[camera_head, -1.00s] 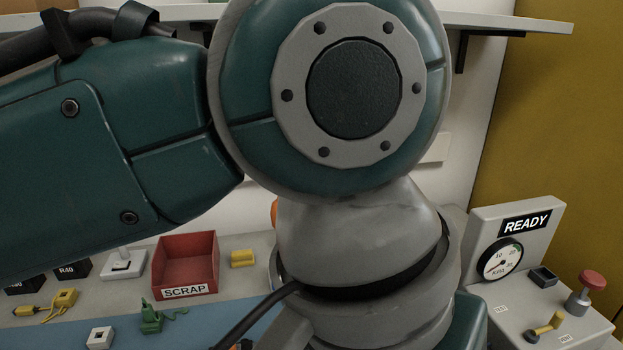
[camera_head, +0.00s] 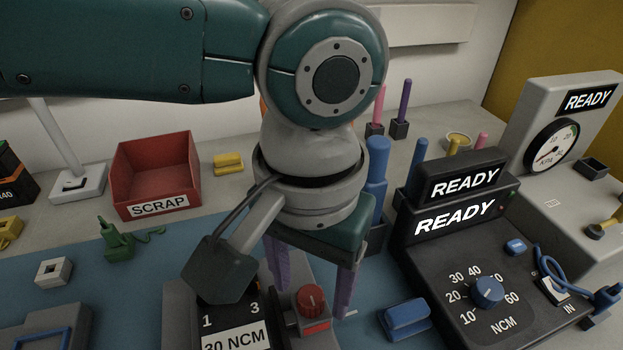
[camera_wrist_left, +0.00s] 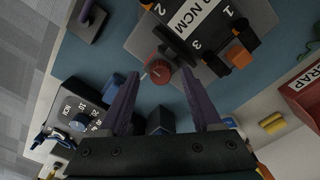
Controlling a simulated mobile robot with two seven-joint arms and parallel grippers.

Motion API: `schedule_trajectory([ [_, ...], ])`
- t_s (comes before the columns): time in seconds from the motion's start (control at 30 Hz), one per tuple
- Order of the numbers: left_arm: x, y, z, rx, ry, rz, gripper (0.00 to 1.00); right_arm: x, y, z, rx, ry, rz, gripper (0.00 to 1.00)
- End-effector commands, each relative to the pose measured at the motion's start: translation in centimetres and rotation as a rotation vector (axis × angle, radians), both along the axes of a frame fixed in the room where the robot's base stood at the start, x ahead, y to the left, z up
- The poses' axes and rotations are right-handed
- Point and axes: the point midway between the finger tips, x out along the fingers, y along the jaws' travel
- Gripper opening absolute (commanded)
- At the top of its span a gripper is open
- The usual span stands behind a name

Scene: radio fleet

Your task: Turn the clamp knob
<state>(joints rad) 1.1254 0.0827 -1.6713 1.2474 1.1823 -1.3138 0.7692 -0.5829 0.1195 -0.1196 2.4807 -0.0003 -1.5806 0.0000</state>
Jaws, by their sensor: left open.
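The red clamp knob (camera_head: 311,299) sits on the right side of a grey fixture (camera_head: 178,315) labelled 30 NCM. My left gripper (camera_head: 312,301) points down over the fixture, open, with its purple fingers on either side of the knob in this view. In the left wrist view the knob (camera_wrist_left: 160,73) shows between the two fingertips of the left gripper (camera_wrist_left: 160,80), with space on both sides. I cannot tell whether the fingertips reach down to its height. My right gripper is not in view.
A black torque unit (camera_head: 480,270) with a blue dial (camera_head: 487,291) stands to the right, reading READY. A blue block (camera_head: 405,318) lies between it and the fixture. A red SCRAP bin (camera_head: 155,172) stands at the back left.

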Motion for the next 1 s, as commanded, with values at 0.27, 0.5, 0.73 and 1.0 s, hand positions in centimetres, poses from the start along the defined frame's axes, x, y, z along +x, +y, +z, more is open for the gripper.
schedule_trajectory([
  [0.27, 0.01, 0.00, -1.03, 0.000, -0.001, -0.001, 0.66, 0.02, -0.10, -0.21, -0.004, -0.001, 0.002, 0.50],
  [0.5, 0.01, 0.00, -1.00, 0.000, -0.001, -0.001, 0.52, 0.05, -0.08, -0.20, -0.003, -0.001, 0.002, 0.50],
  [0.73, 0.01, 0.00, -0.99, 0.000, -0.001, -0.001, 0.26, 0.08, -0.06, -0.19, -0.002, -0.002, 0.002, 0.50],
  [1.0, 0.01, 0.01, -0.98, 0.000, -0.001, -0.001, 0.00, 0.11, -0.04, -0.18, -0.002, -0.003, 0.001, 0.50],
])
